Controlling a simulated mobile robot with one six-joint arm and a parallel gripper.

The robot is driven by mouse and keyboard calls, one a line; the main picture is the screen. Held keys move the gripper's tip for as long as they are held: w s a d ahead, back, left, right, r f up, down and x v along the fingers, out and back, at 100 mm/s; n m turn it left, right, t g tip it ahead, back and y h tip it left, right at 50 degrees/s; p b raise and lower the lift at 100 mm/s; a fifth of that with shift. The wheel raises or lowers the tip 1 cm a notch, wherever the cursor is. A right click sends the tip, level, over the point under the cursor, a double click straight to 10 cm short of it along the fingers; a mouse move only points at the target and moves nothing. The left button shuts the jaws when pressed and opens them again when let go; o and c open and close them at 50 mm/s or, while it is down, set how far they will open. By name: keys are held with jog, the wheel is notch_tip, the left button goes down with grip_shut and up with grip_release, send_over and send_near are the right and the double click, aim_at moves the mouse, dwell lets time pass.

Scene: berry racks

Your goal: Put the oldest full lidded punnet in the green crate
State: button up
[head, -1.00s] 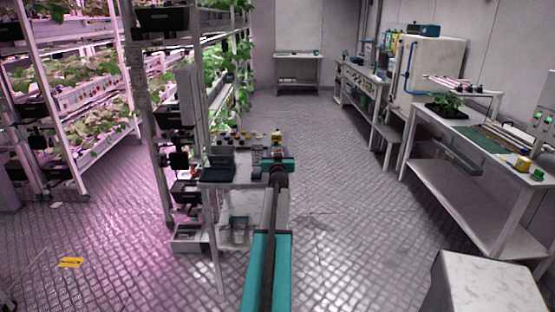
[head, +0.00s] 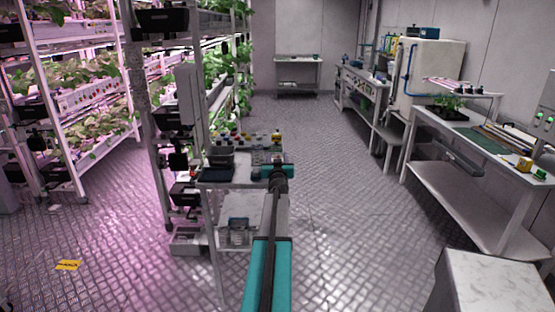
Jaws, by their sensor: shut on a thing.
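My arm reaches forward over a small light table (head: 243,184). My gripper (head: 277,160) is at the table's right end, mostly hidden behind my own teal wrist. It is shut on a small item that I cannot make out. A row of small coloured items (head: 238,138) stands along the back of the table, too small to tell whether they are lidded punnets. A small yellow item (head: 277,134) shows just beyond my gripper. No label or date can be read. I cannot pick out a green crate.
A dark tray (head: 217,174) lies at the table's left front. Tall plant racks (head: 85,110) stand on the left. A workbench (head: 470,140) with a green mat runs along the right. A pale block (head: 490,282) is at bottom right. The middle floor is clear.

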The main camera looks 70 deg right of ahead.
jog(key=shift+f+b, duration=0.4)
jog(key=shift+f, duration=0.15)
jog(key=o, duration=1.1)
jog(key=shift+r, duration=0.25)
jog(key=shift+r+p, duration=0.5)
jog(key=shift+p, duration=0.1)
jog(key=shift+s+a+f, duration=0.15)
jog(key=shift+s+a, duration=0.05)
jog(key=shift+a, duration=0.1)
jog(key=v, duration=1.1)
jog(key=shift+a, duration=0.15)
jog(key=shift+f, duration=0.1)
